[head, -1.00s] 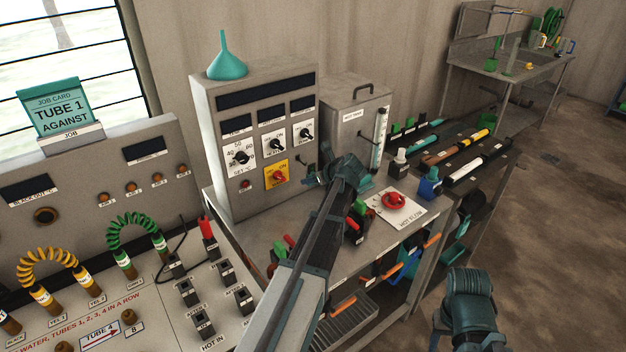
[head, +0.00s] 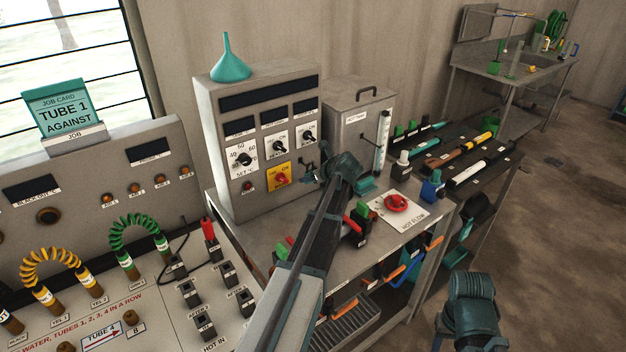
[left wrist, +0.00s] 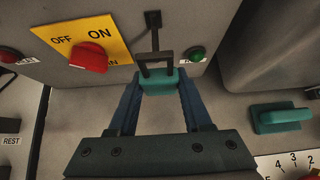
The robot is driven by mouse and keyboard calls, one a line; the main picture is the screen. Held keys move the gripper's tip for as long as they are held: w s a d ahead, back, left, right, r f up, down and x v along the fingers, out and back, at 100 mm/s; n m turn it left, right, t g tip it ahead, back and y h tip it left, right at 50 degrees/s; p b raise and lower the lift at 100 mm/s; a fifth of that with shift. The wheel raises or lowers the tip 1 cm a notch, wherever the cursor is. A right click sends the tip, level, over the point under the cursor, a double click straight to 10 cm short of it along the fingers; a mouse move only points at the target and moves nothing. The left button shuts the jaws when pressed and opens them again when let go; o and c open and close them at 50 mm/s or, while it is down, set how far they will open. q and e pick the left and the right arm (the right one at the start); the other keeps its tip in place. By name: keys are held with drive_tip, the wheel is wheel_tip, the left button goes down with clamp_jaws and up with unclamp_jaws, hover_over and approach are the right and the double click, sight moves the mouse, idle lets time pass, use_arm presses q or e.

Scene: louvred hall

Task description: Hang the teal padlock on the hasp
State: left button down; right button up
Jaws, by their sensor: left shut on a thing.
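The teal padlock (left wrist: 158,82) is between the blue fingers of my left gripper (left wrist: 159,92) in the left wrist view. The gripper is shut on its body. Its dark square shackle (left wrist: 143,62) points up toward the cabinet face. The dark hasp (left wrist: 153,20) is on that face, between the yellow switch plate and a green button. Shackle and hasp overlap in this view; I cannot tell whether the shackle is through it. In the head view my left gripper (head: 326,174) is at the cabinet's right front edge. My right gripper (head: 468,312) is at the lower right, its fingers not clearly shown.
The grey cabinet (head: 240,190) has a red rotary switch (left wrist: 88,57) on a yellow plate. A grey tank (head: 352,130) stands to its right. A teal object (left wrist: 282,118) lies on the bench near the red hot-flow knob (head: 397,203). Open floor is at right.

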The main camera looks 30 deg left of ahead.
use_arm(q)
drive_tip(key=shift+w+a, duration=0.3)
drive_tip(key=shift+a, duration=0.45)
drive_tip(key=shift+w+a, duration=0.3)
drive_tip(key=shift+a, duration=0.45)
drive_tip(key=shift+f, duration=0.2)
drive_tip(key=shift+f+b, duration=0.35)
drive_tip(key=shift+b, duration=0.2)
drive_tip(key=shift+f, duration=0.2)
drive_tip(key=shift+c, duration=1.3)
unclamp_jaws()
drive_tip(key=shift+d+r, duration=0.1)
drive_tip(key=shift+d, duration=0.05)
drive_tip(key=s+d+r+p, duration=0.2)
drive_tip(key=d, duration=0.4)
drive_tip(key=shift+s, duration=0.3)
